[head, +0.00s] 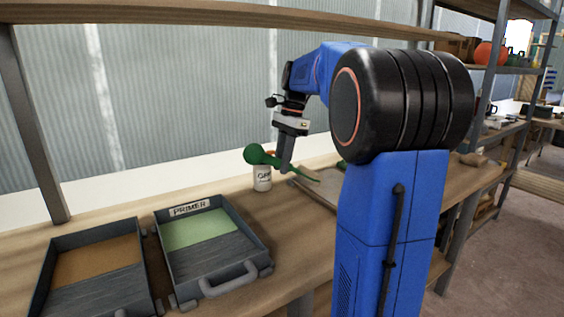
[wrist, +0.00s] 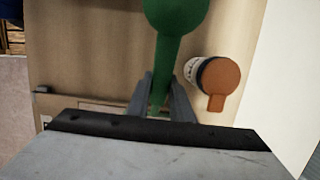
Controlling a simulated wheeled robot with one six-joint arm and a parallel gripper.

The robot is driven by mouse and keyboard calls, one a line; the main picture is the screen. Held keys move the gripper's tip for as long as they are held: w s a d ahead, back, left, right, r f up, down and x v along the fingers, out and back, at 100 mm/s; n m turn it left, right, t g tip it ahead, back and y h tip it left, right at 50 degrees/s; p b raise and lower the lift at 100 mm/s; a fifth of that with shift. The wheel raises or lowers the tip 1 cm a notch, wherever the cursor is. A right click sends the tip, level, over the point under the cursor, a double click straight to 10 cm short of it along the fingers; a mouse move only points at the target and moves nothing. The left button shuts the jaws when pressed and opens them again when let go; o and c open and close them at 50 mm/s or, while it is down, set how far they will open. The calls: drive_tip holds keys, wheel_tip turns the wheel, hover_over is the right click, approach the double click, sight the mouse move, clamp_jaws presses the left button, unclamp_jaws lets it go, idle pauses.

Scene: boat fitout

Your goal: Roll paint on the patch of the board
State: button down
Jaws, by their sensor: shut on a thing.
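My gripper (head: 286,166) is shut on a green tool (head: 258,154) with a thick round head and a thin tapering handle. The head points left in the head view and the handle end points right. In the wrist view the green tool (wrist: 175,15) runs up from between the fingers of my gripper (wrist: 162,90). No clear roller sleeve shows on it. A flat pale board (head: 325,186) lies on the bench beyond the tool, largely hidden by my arm; its patch cannot be made out. A tray labelled PRIMER (head: 262,250) holds pale green paint.
A second tray (head: 50,262) with brown-orange paint stands left of the primer tray. A white labelled can (head: 263,180) stands close below the tool; its orange-brown top (wrist: 220,75) shows right of the fingers in the wrist view. A shelf rail crosses above the bench.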

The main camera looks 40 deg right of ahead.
drive_tip(key=shift+f, duration=0.75)
drive_tip(key=shift+s+d+r, duration=0.1)
drive_tip(key=shift+d, duration=1.1)
drive_tip(key=shift+a, duration=0.1)
drive_tip(key=shift+a, duration=1.15)
drive_tip(key=shift+a+v, duration=0.3)
drive_tip(key=shift+v, duration=0.95)
drive_tip(key=shift+a+v, duration=0.25)
drive_tip(key=shift+v, duration=1.05)
drive_tip(key=shift+a+v, duration=0.3)
drive_tip(key=shift+v, duration=0.95)
